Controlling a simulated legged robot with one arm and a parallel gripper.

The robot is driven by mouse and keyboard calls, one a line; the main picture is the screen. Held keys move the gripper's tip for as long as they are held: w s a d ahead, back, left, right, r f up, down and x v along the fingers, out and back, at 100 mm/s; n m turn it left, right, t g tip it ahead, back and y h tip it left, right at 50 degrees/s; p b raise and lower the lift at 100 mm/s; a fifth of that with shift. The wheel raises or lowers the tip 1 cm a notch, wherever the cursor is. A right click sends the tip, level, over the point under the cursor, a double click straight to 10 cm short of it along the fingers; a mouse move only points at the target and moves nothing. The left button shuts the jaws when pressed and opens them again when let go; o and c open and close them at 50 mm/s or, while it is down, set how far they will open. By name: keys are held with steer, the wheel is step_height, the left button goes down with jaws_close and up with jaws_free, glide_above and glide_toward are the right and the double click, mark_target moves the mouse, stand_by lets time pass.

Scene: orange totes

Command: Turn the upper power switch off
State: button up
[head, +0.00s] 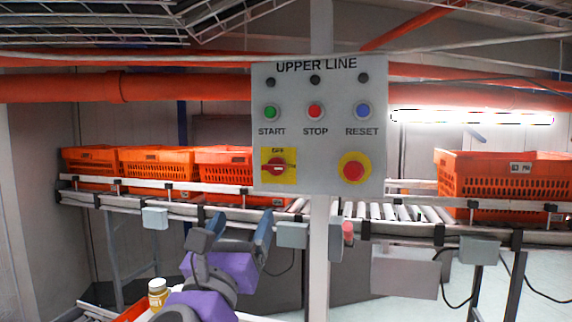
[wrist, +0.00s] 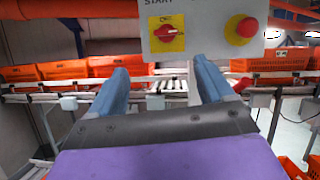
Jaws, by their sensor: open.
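The upper line control panel (head: 318,140) is a grey box on a post, labelled UPPER LINE. Its power switch (head: 278,167) is a red rotary handle on a yellow plate at the lower left, with a label above it. The handle lies roughly horizontal. The switch also shows in the wrist view (wrist: 166,33), above and between my fingers. My gripper (head: 242,232) has blue fingers and is open and empty. It is below and a little left of the switch in the head view, apart from the panel.
Green START (head: 271,112), red STOP (head: 315,111) and blue RESET (head: 363,111) buttons sit above the switch. A red emergency button (head: 354,170) is to its right. Orange totes (head: 158,163) stand on a roller conveyor (head: 400,213) behind. A jar (head: 157,292) is at lower left.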

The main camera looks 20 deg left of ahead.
steer(key=m+h, duration=0.2)
steer(key=p, duration=0.1)
glide_toward(272, 171)
steer(key=w, duration=0.1)
steer(key=x, duration=0.2)
steer(key=p+x, duration=0.1)
steer(key=x, duration=0.4)
steer(key=shift+a+r, duration=0.1)
steer(key=shift+a, duration=0.3)
steer(key=shift+w+d+r, duration=0.3)
steer(key=shift+w, duration=0.25)
steer(key=shift+w+d+r, duration=0.1)
steer(key=shift+w+d, duration=0.1)
steer(key=shift+d, duration=0.15)
steer(key=shift+a, duration=0.2)
steer(key=shift+c, duration=0.2)
steer(key=shift+a, duration=0.3)
steer(key=c, duration=0.3)
steer(key=shift+d, duration=0.25)
steer(key=c, duration=0.7)
